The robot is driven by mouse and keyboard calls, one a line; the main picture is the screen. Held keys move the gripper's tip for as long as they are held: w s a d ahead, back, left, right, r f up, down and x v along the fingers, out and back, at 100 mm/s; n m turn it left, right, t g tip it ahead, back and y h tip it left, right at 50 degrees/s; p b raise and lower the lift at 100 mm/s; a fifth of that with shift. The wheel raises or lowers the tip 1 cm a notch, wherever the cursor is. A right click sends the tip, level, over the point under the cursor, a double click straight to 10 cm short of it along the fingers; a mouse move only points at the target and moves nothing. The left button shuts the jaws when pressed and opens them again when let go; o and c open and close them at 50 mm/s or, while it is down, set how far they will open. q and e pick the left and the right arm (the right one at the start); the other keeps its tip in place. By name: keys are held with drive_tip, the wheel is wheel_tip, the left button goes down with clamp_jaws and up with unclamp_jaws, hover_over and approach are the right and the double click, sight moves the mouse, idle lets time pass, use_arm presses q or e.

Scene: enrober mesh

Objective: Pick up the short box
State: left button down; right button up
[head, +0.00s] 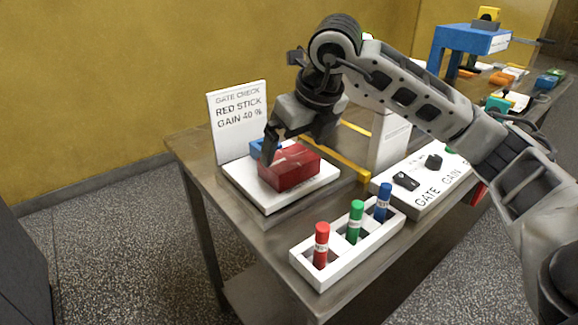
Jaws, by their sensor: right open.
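A red box (290,168) sits on a white platform (267,199) on the metal table. A smaller blue block (256,149) shows behind it, partly hidden by the red box and my gripper. I cannot tell for sure which one is the short box. My right gripper (291,150) points down over the red box from behind, its jaws apart. One finger is by the box's left end; the other is hard to make out. I cannot tell whether they touch the box. My left gripper is out of view.
A sign (239,120) reading "RED STICK GAIN 40 %" stands behind the platform. A white rack (346,253) with red, green and blue sticks is in front. A panel labelled GATE and GAIN (424,184) lies to the right. A yellow bar (350,172) runs behind the platform.

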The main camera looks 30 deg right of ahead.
sight(289, 157)
drive_tip(key=x, duration=0.5)
drive_tip(key=c, duration=0.9)
drive_tip(key=shift+r, duration=0.1)
